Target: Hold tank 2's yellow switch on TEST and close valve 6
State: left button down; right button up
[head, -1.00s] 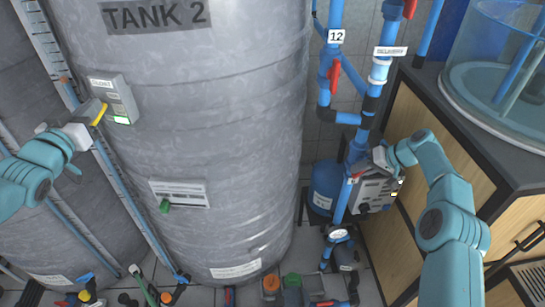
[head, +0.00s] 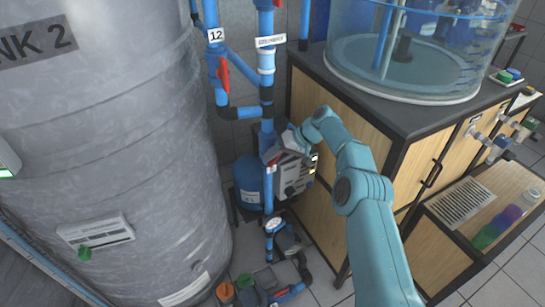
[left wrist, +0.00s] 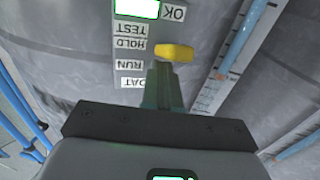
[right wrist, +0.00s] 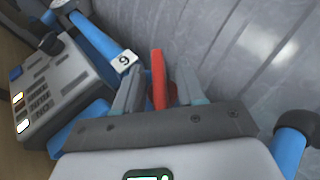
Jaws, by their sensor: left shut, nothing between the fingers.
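The yellow switch lever (left wrist: 175,52) shows in the left wrist view on tank 2's box, beside the TEST, HOLD and RUN labels. In the head view my right gripper (head: 275,150) is at the blue pipe.
A grey control box (head: 293,175) sits close beside my right gripper. Tank 2 (head: 110,130) stands to the left, and a wooden cabinet (head: 325,110) with a clear tank (head: 410,60) to the right. Pipes crowd the narrow gap between.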

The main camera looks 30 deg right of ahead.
jog(key=v, duration=1.1)
jog(key=shift+s+d+r, duration=0.2)
jog(key=shift+r, duration=0.1)
jog(key=o, duration=0.8)
jog(key=shift+d+f, duration=0.15)
jog(key=shift+f, duration=0.25)
jog(key=o, duration=0.3)
jog(key=d+f+h, duration=0.1)
jog(key=f, duration=0.2)
jog(key=d+f+h, duration=0.1)
jog(key=f, duration=0.1)
jog(key=d+f+h, duration=0.1)
jog(key=f, duration=0.2)
jog(key=shift+w+d+f+n, duration=0.15)
jog(key=shift+w+f+n, duration=0.15)
jog(key=shift+n, duration=0.1)
jog(key=shift+o, duration=0.2)
jog(key=d+f+n+t+h, duration=0.4)
jog(key=f+n+h, duration=0.15)
jog(key=f, duration=0.35)
jog(key=s+a+r+n+t+y, duration=0.1)
jog(key=s+a+r+n+t, duration=0.3)
jog(key=a, duration=0.3)
jog(key=s+a+r+n+t, duration=0.2)
jog(key=s+a+r+t, duration=0.3)
jog(key=a+r, duration=0.15)
jog(key=w, duration=1.1)
jog(key=shift+w+a+f, duration=0.25)
jog(key=shift+a, duration=0.05)
